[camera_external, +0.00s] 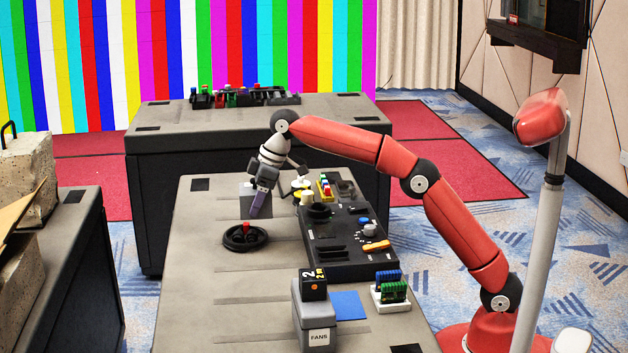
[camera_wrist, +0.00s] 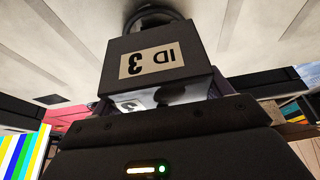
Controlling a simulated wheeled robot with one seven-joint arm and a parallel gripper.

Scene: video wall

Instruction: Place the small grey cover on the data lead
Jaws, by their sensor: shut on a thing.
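My gripper (camera_external: 262,188) hangs over the far left part of the near table, pointing down. It is shut on a small grey box-like piece labelled "ID 3" (camera_wrist: 195,45), which fits the grey cover. The label reads upside down in the wrist view. In the external view a purplish part (camera_external: 259,206) shows below the jaws, and a grey block (camera_external: 247,193) shows just behind them. The fingertips are mostly hidden. I cannot clearly pick out the data lead.
A black ring with a red knob (camera_external: 245,238) lies in front of my gripper. A black control panel (camera_external: 343,246) stands to the right. A grey "FANS" box (camera_external: 314,318) and green and blue boards (camera_external: 391,289) stand nearer. The left tabletop is mostly clear.

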